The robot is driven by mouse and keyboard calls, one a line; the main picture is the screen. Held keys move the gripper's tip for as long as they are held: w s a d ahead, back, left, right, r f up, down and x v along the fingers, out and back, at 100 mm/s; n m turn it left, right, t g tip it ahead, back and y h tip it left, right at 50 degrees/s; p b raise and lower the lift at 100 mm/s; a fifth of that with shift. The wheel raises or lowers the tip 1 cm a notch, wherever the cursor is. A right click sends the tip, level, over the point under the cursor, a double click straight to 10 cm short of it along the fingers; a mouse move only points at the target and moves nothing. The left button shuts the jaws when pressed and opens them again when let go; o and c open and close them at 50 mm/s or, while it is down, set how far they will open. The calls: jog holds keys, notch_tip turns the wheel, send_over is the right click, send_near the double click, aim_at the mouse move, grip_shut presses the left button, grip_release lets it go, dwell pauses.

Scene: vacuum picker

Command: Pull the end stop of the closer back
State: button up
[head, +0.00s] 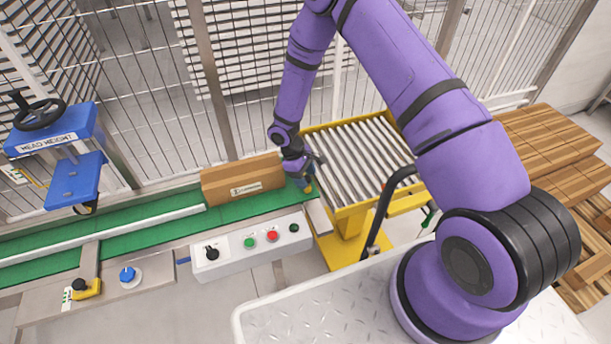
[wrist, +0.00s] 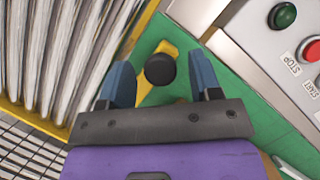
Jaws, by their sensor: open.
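The end stop shows in the wrist view as a round black knob (wrist: 160,69) on a yellow bracket (wrist: 169,47) over the green belt. My gripper (wrist: 161,66) is open, with its two blue fingers on either side of the knob. I see a gap between the knob and each finger; the relative height is hard to judge. In the head view my gripper (head: 307,184) is at the right end of the closer's green belt (head: 150,238), right of a brown carton (head: 243,180). The end stop is mostly hidden there by my gripper.
A control panel (head: 252,246) with buttons runs along the belt's front. A yellow-framed roller conveyor (head: 352,160) stands right of the belt end. A blue head unit (head: 75,180) with a handwheel stands at left. A wire fence rises behind. Wooden pallets (head: 550,150) are at far right.

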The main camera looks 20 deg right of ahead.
grip_shut()
send_over(319, 220)
dwell(0.5)
grip_release()
jog(key=shift+w+a+r, duration=0.1)
jog(key=shift+w+r, duration=0.15)
jog(key=shift+r, duration=0.25)
jog(key=v, duration=0.9)
jog(key=shift+r, duration=0.4)
